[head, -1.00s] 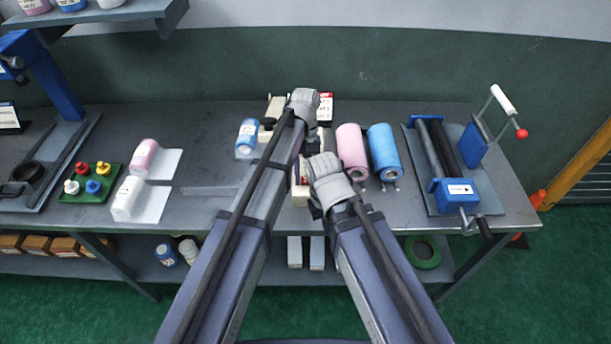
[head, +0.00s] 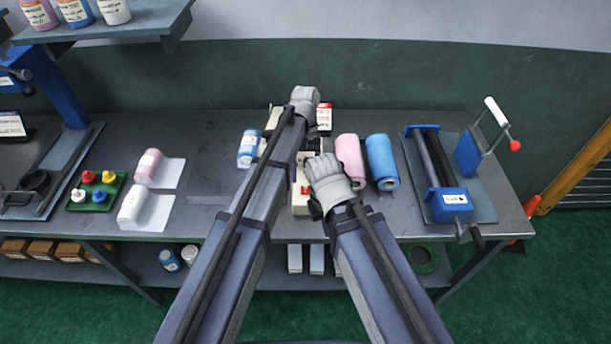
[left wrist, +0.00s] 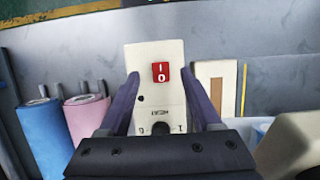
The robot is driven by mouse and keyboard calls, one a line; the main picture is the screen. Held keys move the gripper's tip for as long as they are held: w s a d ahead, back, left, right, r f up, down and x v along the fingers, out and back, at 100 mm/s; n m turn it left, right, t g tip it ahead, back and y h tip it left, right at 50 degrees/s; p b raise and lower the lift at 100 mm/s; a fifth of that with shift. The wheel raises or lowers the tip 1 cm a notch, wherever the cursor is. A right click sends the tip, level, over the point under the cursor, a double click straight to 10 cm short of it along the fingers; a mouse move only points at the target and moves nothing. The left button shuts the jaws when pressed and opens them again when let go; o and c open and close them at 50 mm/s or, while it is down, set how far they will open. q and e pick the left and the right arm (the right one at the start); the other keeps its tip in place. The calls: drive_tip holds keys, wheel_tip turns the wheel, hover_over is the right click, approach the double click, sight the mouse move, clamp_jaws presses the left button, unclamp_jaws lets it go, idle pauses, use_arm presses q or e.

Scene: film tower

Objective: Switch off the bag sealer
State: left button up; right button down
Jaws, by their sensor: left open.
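The bag sealer (head: 300,208) is a cream device on the bench, partly hidden by my arms in the head view. In the left wrist view its cream panel (left wrist: 146,55) carries a red rocker switch (left wrist: 160,72) marked I and O. I cannot tell which side of the rocker is pressed. A dial with marks shows lower on the panel. My left gripper (left wrist: 160,78) is open over the panel, its fingers on either side of the switch with nothing between them. My right gripper's wrist (head: 330,182) is close beside the sealer; its fingers are mostly hidden.
A blue roller device (head: 453,203) is farther right. The bench (head: 205,150) has free room left of that bottle.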

sight(306, 187)
use_arm(q)
drive_tip(key=p+v, duration=0.2)
drive_tip(key=v, duration=0.1)
drive_tip(key=shift+r, duration=0.25)
use_arm(e)
wheel_tip(306, 187, up, 3)
drive_tip(key=shift+r, duration=0.15)
use_arm(q)
drive_tip(key=s+a+f+m+t, duration=0.1)
drive_tip(key=s+a+m, duration=0.1)
drive_tip(key=s, duration=0.7)
drive_tip(key=s+a+f+m+t+y, duration=0.1)
drive_tip(key=s+a, duration=0.3)
drive_tip(key=s, duration=0.5)
drive_tip(key=shift+s+m+t+b, duration=0.3)
drive_tip(key=shift+m+t+b, duration=0.1)
drive_tip(key=shift+t, duration=0.4)
use_arm(e)
drive_tip(key=shift+f, duration=0.5)
